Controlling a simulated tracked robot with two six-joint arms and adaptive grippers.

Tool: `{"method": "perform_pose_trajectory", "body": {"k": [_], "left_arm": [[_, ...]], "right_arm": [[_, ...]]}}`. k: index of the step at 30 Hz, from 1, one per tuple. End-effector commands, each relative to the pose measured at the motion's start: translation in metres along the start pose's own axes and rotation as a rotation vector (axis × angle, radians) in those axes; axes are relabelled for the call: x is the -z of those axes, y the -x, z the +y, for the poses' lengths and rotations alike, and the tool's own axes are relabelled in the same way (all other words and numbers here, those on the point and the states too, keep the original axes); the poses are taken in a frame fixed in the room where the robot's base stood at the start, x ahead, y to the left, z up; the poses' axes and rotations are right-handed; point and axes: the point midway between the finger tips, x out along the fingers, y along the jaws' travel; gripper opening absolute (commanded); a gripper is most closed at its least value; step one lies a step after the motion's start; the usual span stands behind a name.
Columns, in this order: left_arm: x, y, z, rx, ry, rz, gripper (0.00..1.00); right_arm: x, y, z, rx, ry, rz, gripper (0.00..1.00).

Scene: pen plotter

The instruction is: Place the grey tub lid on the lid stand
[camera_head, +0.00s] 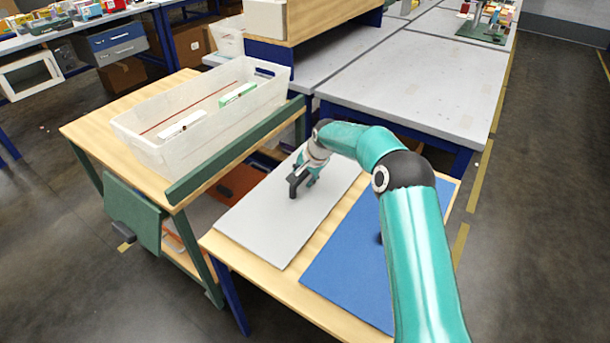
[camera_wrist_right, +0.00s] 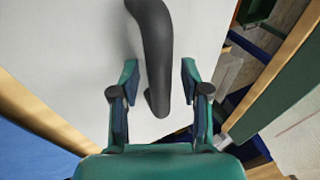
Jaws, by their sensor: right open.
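The grey tub lid (camera_head: 268,213) looks to be the flat grey panel lying on a wooden-topped table, with a black handle (camera_head: 293,186) standing on it. My right gripper (camera_head: 308,181) is low over the panel, at the handle. In the right wrist view the gripper (camera_wrist_right: 159,80) is open, with the black handle (camera_wrist_right: 156,50) between its fingers and a gap on each side. The pale panel (camera_wrist_right: 75,65) fills the background. I cannot tell for certain which thing is the lid stand. My left gripper is not in view.
A blue panel (camera_head: 340,262) lies beside the grey one, partly behind my right arm. A translucent tub (camera_head: 150,150) with a few items stands on the wooden bench at left. A green rail (camera_head: 235,155) edges that bench. Grey worktables (camera_head: 425,85) stand behind.

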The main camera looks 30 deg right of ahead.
Motion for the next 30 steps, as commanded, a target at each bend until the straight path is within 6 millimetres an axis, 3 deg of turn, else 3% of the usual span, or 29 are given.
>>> {"method": "perform_pose_trajectory", "body": {"k": [8, 21, 30], "left_arm": [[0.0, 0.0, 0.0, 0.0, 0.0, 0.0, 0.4], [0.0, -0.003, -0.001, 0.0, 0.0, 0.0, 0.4], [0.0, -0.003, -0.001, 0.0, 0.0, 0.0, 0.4]], "right_arm": [[0.001, 0.011, -0.001, 0.002, 0.0, 0.002, 0.46], [0.001, 0.093, 0.0, 0.002, -0.001, 0.002, 0.46], [0.001, 0.121, 0.001, 0.0, -0.001, 0.001, 0.46]]}}
